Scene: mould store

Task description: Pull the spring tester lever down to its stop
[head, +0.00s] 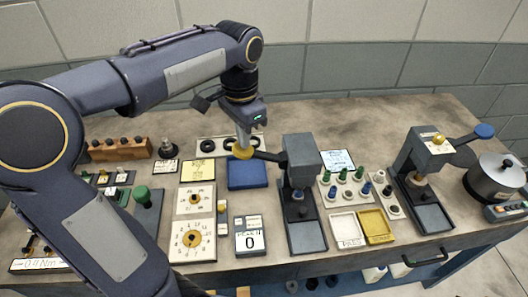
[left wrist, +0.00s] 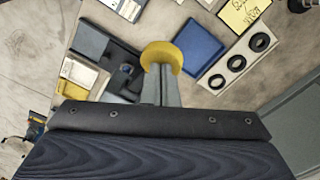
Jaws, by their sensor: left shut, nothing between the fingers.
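A dark grey bench press (head: 300,160), seemingly the spring tester, stands at the middle of the bench. Its dark lever (head: 268,156) sticks out to the left, roughly level, and ends in a yellow knob (head: 242,153). My left gripper (head: 243,142) is shut and empty, pointing down with its fingertips at the top of the knob. In the left wrist view the shut fingers (left wrist: 158,80) overlap the yellow knob (left wrist: 163,52); they look in contact, but a small gap cannot be ruled out. My right gripper is not in view.
A blue pad (head: 249,175) lies below the knob. A second press (head: 425,155) with a blue-knobbed lever (head: 484,131) stands at the right, near a metal pot (head: 494,180). Dials (head: 194,238), a digital readout (head: 250,240) and small trays crowd the front.

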